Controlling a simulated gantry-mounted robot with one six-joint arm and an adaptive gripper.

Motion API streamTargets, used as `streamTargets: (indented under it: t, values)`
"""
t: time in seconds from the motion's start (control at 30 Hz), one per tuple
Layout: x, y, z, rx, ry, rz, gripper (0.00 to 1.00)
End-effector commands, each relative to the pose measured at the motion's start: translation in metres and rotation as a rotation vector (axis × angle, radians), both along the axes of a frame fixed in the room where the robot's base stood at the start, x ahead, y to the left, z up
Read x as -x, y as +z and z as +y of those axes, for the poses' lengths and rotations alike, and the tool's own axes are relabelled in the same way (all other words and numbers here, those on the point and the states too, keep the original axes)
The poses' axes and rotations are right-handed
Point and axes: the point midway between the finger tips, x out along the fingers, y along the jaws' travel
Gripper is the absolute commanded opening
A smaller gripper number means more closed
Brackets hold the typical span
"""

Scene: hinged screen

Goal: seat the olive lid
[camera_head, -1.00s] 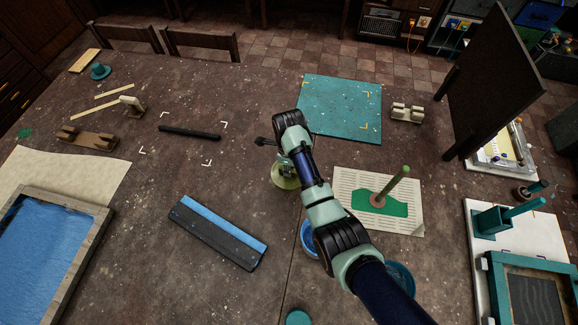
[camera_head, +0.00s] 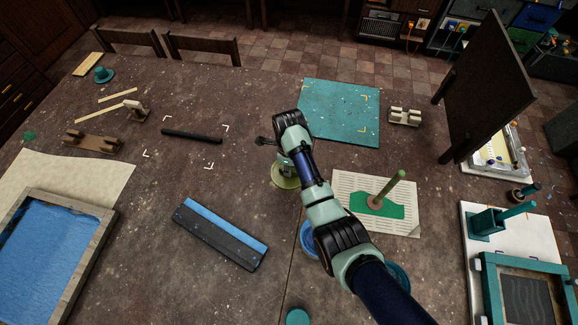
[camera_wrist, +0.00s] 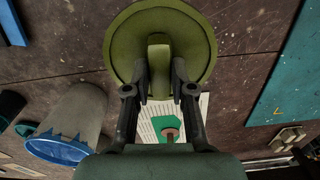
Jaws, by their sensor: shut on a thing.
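The olive lid (camera_wrist: 190,42) is a round green disc with an upright grip (camera_wrist: 158,65) at its middle. My gripper (camera_wrist: 159,78) is shut on that grip, one finger on each side. In the head view the lid (camera_head: 284,177) shows partly under my gripper, left of the paper sheet. I cannot tell its height over the table, or whether anything is beneath it. A pot with a blue, dripped rim (camera_wrist: 58,150) stands apart from the lid in the wrist view; in the head view this blue pot (camera_head: 308,238) is partly hidden by my arm.
A paper sheet (camera_head: 350,185) with a green patch and upright green stick lies right of the lid. A teal mat (camera_head: 340,108) lies behind. A blue-and-dark bar (camera_head: 218,235) is front left. A teal pot (camera_head: 398,275) and teal disc (camera_head: 297,317) are nearer. Bare table lies left of the lid.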

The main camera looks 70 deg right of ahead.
Motion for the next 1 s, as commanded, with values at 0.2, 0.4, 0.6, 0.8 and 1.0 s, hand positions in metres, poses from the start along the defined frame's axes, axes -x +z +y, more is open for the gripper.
streamTargets:
  t: [0.2,0.4,0.6,0.8,1.0]
  values:
    - [0.0,0.025,0.0,0.0,0.0,0.0,0.0]
    - [0.0,0.043,0.0,-0.001,0.0,0.0,0.0]
    - [0.0,0.062,0.0,-0.001,0.0,0.0,0.0]
    - [0.0,0.078,0.0,-0.001,0.0,0.001,0.0]
    - [0.0,0.076,0.0,-0.001,0.0,0.001,0.0]
